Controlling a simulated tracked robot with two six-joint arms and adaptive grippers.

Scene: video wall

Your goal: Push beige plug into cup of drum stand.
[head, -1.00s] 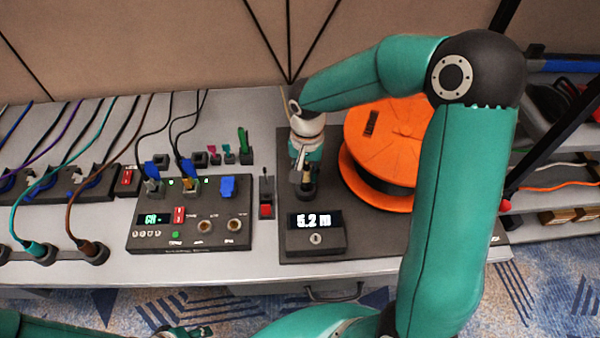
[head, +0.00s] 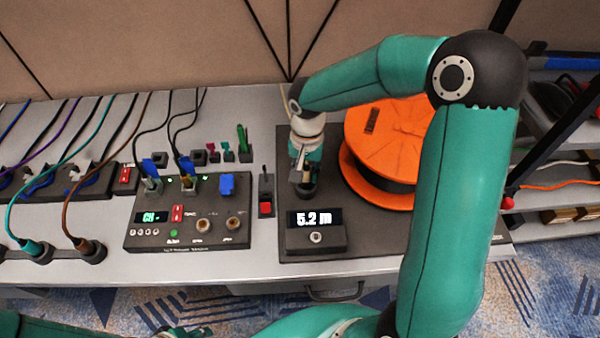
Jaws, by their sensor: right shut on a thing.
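The drum stand is a dark base plate (head: 360,232) with an orange drum (head: 396,137) on it and a display box reading 5.2 m (head: 316,232) at its front. My right gripper (head: 303,182) points down over the plate, left of the drum and behind the display box. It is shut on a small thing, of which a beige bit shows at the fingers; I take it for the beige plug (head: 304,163). A dark round cup (head: 305,190) shows right under the fingertips. Whether the plug is inside the cup is hidden. My left gripper is not in view.
A black control panel (head: 188,240) with blue plugs, knobs and a red switch stands to the left. A small red-button box (head: 265,208) lies between it and the stand. Cables and sockets fill the far left. A shelf (head: 555,150) stands at right.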

